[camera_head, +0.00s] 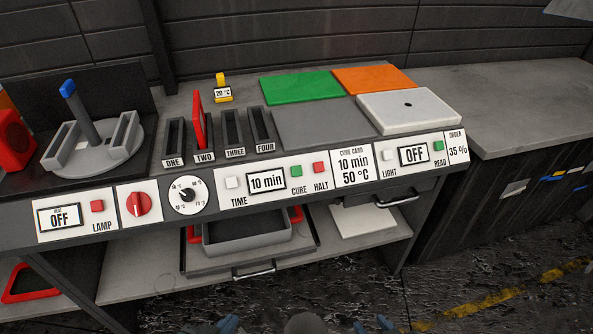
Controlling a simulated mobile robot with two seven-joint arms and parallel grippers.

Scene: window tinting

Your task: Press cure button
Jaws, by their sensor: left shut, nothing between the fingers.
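The green CURE button (297,171) is on the white front panel, beside the red HALT button (319,168). The white TIME button (232,182) and a display (267,181) reading 10 min are to its left. The cure card (353,165) reads 10 min, 50 °C. At the bottom edge, blue-grey tips show of my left gripper (228,323) and, further right, my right gripper (372,325). Both are low in the picture, well apart from the button. The left is shut and empty. Most of the right is cut off, so its jaws are unclear.
A red handle stands in slot TWO (203,132). The lamp display (60,217) reads OFF, with a red LAMP button (97,206). A red knob (138,204) and a dial (186,195) sit between. A drawer handle (396,199) juts below the panel. A grey tray (247,239) is on the shelf.

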